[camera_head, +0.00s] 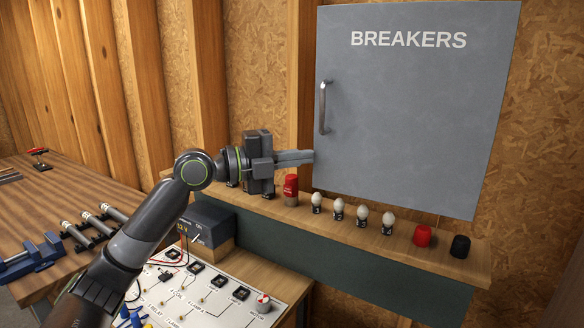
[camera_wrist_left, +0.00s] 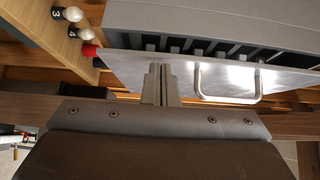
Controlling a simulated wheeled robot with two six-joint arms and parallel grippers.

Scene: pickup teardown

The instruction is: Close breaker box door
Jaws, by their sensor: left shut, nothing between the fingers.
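The grey breaker box door (camera_head: 412,120), labelled BREAKERS, has a vertical metal handle (camera_head: 323,107) near its left edge. In the left wrist view the door (camera_wrist_left: 130,68) and its handle (camera_wrist_left: 228,98) show at a steep angle. A gap with a row of dark breakers (camera_wrist_left: 215,48) shows between door and grey box (camera_wrist_left: 220,20), so the door stands ajar. My left gripper (camera_head: 311,156) is shut and empty at the door's lower left edge, below the handle. In the wrist view its fingertips (camera_wrist_left: 158,68) overlap the door's outer face; I cannot tell whether they touch. My right gripper is out of view.
Below the door, a wooden shelf (camera_head: 458,275) holds a red cylinder (camera_head: 291,190), several small white bulbs (camera_head: 362,216), a red cap (camera_head: 423,236) and a black cap (camera_head: 460,246). A switch panel (camera_head: 215,290) and workbench (camera_head: 60,200) lie lower left.

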